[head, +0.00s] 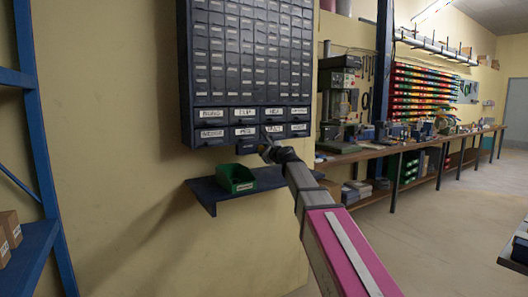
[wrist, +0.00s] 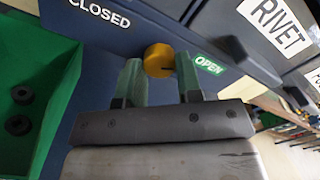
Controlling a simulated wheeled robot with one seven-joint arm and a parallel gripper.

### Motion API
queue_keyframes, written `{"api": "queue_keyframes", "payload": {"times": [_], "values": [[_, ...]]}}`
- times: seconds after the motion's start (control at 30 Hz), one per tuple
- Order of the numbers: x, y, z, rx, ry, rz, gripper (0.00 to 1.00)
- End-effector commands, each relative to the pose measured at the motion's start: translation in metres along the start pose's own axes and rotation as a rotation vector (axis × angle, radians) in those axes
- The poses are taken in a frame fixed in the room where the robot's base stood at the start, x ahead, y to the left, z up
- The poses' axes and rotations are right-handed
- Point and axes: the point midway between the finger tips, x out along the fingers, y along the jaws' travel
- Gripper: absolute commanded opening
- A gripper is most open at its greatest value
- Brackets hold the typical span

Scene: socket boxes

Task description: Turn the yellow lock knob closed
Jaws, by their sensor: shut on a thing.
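The yellow lock knob (wrist: 158,58) shows in the wrist view on the dark blue front of the cabinet. A dark mark on the knob points right, towards the green OPEN label (wrist: 208,65). The white CLOSED lettering (wrist: 97,12) is up to its left. My gripper (wrist: 159,68) is shut on the knob, with one finger on each side. In the head view my gripper (head: 266,151) is at the lower edge of the drawer cabinet (head: 253,100). The knob cannot be made out there.
A green bin (head: 236,178) stands on a blue shelf (head: 208,192) just below the cabinet; in the wrist view the bin (wrist: 60,105) is close on the left and holds dark round parts. A workbench (head: 400,143) runs along the right wall.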

Motion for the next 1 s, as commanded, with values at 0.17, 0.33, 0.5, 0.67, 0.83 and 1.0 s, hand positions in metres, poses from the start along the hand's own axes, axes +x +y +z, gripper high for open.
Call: {"api": "queue_keyframes", "payload": {"times": [0.17,0.33,0.5,0.67,0.83,1.0], "values": [[-0.0002,0.0004,0.0000,-0.021,0.000,0.002,0.09],[-0.0002,0.0004,0.0000,-0.088,-0.001,0.002,0.09],[-0.0003,0.0003,0.0001,-0.208,-0.001,0.002,0.09],[-0.0003,0.0002,0.0001,-0.355,-0.002,0.002,0.09],[-0.0003,0.0001,0.0002,-0.517,-0.002,0.003,0.09],[-0.0003,0.0000,0.0003,-0.678,-0.002,0.003,0.09]]}}
